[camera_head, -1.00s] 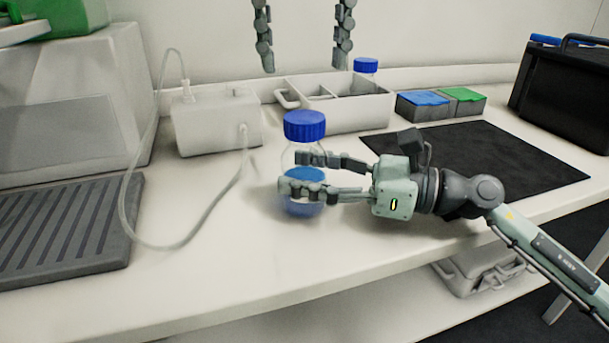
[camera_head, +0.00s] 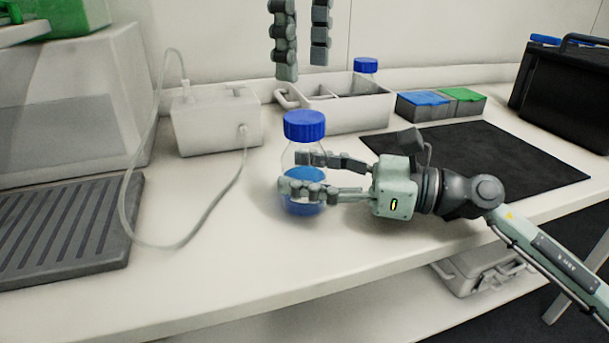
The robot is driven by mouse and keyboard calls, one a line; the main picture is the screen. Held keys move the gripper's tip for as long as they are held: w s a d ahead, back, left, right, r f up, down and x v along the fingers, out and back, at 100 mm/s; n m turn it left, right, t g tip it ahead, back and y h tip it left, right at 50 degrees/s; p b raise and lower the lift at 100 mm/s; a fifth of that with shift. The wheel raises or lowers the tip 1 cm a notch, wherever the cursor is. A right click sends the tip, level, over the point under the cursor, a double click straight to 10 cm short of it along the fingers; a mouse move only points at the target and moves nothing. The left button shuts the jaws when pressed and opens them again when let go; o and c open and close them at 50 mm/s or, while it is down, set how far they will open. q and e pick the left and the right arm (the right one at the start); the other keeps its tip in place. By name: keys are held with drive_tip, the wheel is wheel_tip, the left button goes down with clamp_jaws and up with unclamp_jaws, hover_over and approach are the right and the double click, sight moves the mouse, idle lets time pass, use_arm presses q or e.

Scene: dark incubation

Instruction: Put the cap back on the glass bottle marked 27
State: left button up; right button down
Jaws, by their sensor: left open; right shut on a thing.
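The glass bottle (camera_head: 302,158) stands upright on the bench with blue contents inside. Its blue cap (camera_head: 305,125) sits on top of the neck; I cannot tell how tightly it is seated. No number is readable on the bottle. My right gripper (camera_head: 300,174) is shut around the bottle's body from the right, and its fingers hide part of the glass. My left gripper (camera_head: 303,70) is open and empty, fingers pointing down, above the cap and apart from it in the picture. Only its fingers show.
A white box with a tube (camera_head: 215,122) stands to the left, near a ribbed dark tray (camera_head: 60,235). Behind are a white divided caddy (camera_head: 350,114), another blue-capped bottle (camera_head: 366,66) and blue- and green-lidded boxes (camera_head: 424,104). A black mat (camera_head: 500,160) lies right.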

sight(304, 116)
use_arm(q)
wheel_tip(304, 116, down, 8)
drive_tip(key=shift+r, duration=0.15)
idle(0.4)
drive_tip(key=c, duration=1.2)
drive_tip(key=m, duration=0.3)
drive_tip(key=o, duration=1.3)
drive_tip(key=shift+c, duration=0.2)
drive_tip(key=shift+r, duration=0.1)
